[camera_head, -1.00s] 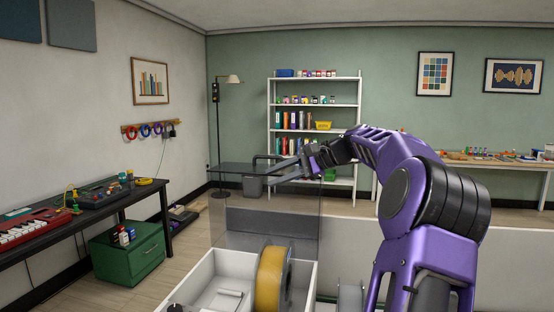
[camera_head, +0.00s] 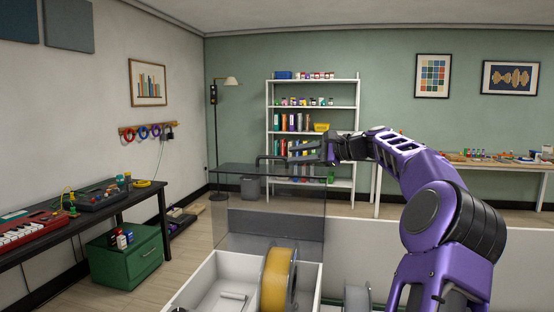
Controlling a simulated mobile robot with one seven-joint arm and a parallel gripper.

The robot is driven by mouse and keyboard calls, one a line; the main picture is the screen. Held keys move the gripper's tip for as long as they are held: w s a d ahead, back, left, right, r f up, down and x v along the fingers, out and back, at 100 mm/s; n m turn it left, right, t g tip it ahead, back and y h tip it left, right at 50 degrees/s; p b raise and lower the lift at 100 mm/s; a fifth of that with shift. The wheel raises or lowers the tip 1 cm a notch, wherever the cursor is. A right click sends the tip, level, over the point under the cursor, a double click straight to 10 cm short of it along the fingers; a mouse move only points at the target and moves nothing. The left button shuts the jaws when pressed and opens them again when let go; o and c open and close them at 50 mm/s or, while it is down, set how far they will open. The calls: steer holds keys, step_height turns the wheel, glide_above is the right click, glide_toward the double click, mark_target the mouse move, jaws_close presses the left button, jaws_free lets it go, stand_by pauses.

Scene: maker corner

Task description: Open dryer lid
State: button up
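The dryer is a white open-topped box (camera_head: 208,274) at the bottom centre, holding a yellow spool (camera_head: 277,280). Its smoky clear lid (camera_head: 268,228) stands raised at the back of the box, with its top panel (camera_head: 240,170) roughly level and a dark handle (camera_head: 262,158) at the top. My gripper (camera_head: 294,154) is just right of the handle and above the lid's top panel. Its two fingers point left and look apart, with nothing visible between them. I cannot tell whether a finger touches the handle.
A black table (camera_head: 90,212) with a red keyboard stands at left, with a green cabinet (camera_head: 126,256) beside it. A white shelf (camera_head: 312,108) stands behind the lid. A low white wall (camera_head: 375,252) runs to the right of the lid, behind my arm.

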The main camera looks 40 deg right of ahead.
mark_target(276, 157)
steer(key=x, duration=0.7)
jaws_close()
stand_by(1.3)
